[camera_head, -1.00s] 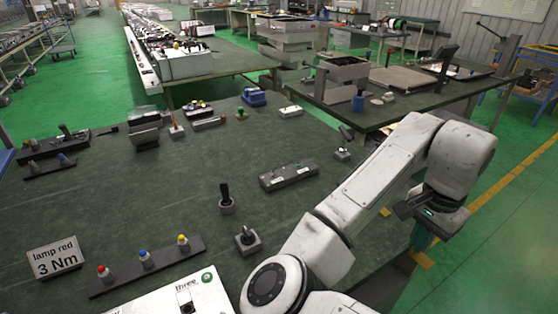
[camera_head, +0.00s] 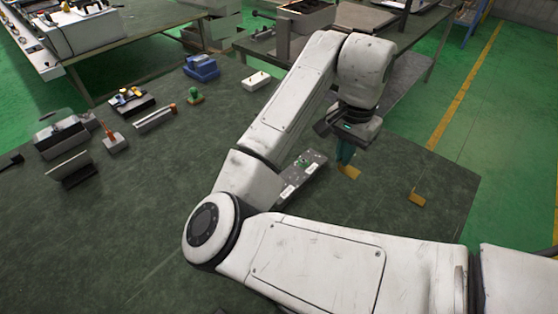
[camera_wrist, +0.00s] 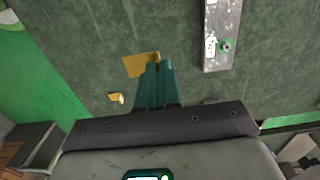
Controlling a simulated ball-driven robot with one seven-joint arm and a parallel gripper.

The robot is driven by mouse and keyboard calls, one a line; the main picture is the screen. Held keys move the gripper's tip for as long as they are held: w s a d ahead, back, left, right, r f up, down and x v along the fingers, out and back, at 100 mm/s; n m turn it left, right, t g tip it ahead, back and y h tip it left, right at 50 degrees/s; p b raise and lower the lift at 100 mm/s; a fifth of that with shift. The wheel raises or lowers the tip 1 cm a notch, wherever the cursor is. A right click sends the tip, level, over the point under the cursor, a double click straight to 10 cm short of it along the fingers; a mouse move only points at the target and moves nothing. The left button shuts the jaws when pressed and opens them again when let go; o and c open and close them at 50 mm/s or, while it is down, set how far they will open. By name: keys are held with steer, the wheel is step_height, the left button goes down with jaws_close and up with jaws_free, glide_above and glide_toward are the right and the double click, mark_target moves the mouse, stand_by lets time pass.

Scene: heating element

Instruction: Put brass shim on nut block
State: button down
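My gripper (camera_head: 346,158) has teal fingers closed together, with a flat yellow brass shim (camera_head: 350,173) at their tips. In the wrist view the shim (camera_wrist: 138,64) sticks out to the left of the fingertips (camera_wrist: 158,66); part of it is hidden behind them. The shim appears held above the green table. A long grey block (camera_head: 302,178) with white labels and a green fitting lies left of the gripper, partly behind my arm; the wrist view shows it (camera_wrist: 221,40) at upper right. I cannot tell for certain which piece is the nut block.
Another small yellow piece (camera_head: 417,197) lies near the table's right edge. Left on the table are a blue box (camera_head: 202,67), a white block (camera_head: 256,81), an orange-topped piece (camera_head: 114,140) and several dark fixtures. The table surface around the gripper is mostly clear.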

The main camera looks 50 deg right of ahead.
steer(key=w+f, duration=0.3)
steer(key=w, duration=0.1)
steer(key=w+f, duration=0.2)
steer(key=w, duration=0.3)
steer(key=w+f, duration=0.3)
steer(key=w, duration=0.1)
steer(key=shift+w+a+f, duration=0.3)
steer(key=shift+w, duration=0.05)
steer(key=shift+w+f, duration=0.35)
steer(key=shift+f, duration=0.15)
steer(key=shift+w+f, duration=0.15)
steer(key=shift+f, duration=1.55)
steer(key=shift+f, duration=0.1)
steer(key=c, duration=1.3)
jaws_free()
steer(key=shift+c, duration=0.2)
step_height(320, 180, up, 12)
steer(key=b, duration=0.1)
